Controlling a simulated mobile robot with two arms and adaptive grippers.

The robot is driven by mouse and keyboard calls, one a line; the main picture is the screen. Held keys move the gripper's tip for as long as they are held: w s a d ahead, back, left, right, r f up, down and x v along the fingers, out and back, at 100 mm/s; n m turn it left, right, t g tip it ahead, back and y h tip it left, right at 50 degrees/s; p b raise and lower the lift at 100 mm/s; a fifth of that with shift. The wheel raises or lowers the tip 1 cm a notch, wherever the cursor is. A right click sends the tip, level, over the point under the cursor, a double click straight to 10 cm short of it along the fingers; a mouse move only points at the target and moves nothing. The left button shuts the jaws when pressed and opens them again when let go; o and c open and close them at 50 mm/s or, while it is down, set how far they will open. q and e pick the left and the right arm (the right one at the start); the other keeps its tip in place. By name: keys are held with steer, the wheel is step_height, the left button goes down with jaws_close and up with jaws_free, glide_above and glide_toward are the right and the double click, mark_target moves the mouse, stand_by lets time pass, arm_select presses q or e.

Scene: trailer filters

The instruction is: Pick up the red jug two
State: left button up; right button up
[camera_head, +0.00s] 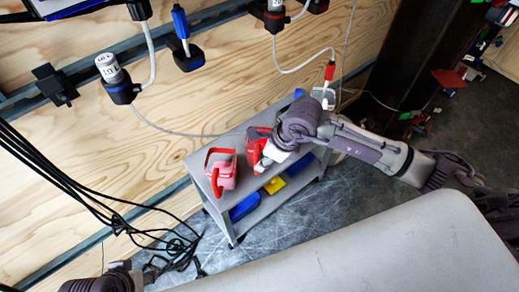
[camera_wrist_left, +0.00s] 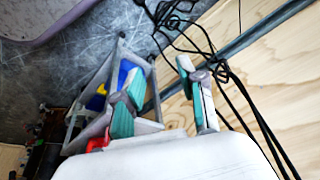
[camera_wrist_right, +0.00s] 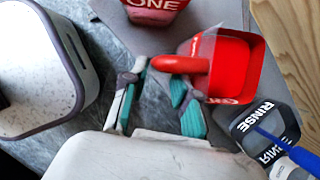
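Two red jugs stand on the top of a grey cart. The left jug (camera_head: 221,170) shows "ONE" in the right wrist view (camera_wrist_right: 155,10). The other red jug (camera_head: 255,145) is partly behind my right gripper in the head view; its label is not readable. In the right wrist view this jug (camera_wrist_right: 238,70) is close, with its handle (camera_wrist_right: 180,64) at my right gripper's fingertips (camera_wrist_right: 158,80). The right fingers are apart; I cannot tell whether they touch the handle. My left gripper (camera_wrist_left: 160,85) is open and empty, away from the jugs.
The grey cart (camera_head: 238,222) has blue and yellow items on its lower shelf. A dark container marked "RINSE" (camera_wrist_right: 262,122) stands beside the unlabelled-looking jug. Black cables (camera_head: 75,180) hang at the left along the plywood wall (camera_head: 130,160). Bare floor (camera_head: 330,195) lies right of the cart.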

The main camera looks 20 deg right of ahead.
steer(key=x, duration=0.4)
steer(key=shift+s+a+b, duration=0.1)
steer(key=shift+a+b, duration=0.1)
steer(key=shift+b, duration=0.2)
steer(key=shift+f, duration=0.15)
arm_select(q)
steer(key=shift+w+d+r+t, duration=0.1)
steer(key=shift+w+d+t, duration=0.1)
steer(key=shift+w+t, duration=0.3)
steer(key=shift+w+d+t, duration=0.15)
steer(key=shift+w, duration=0.6)
steer(key=shift+w+d+r+t, duration=0.1)
steer(key=shift+w+d+t, duration=0.1)
steer(key=shift+w+t, duration=0.3)
arm_select(e)
jaws_close()
arm_select(q)
steer(key=shift+w, duration=0.1)
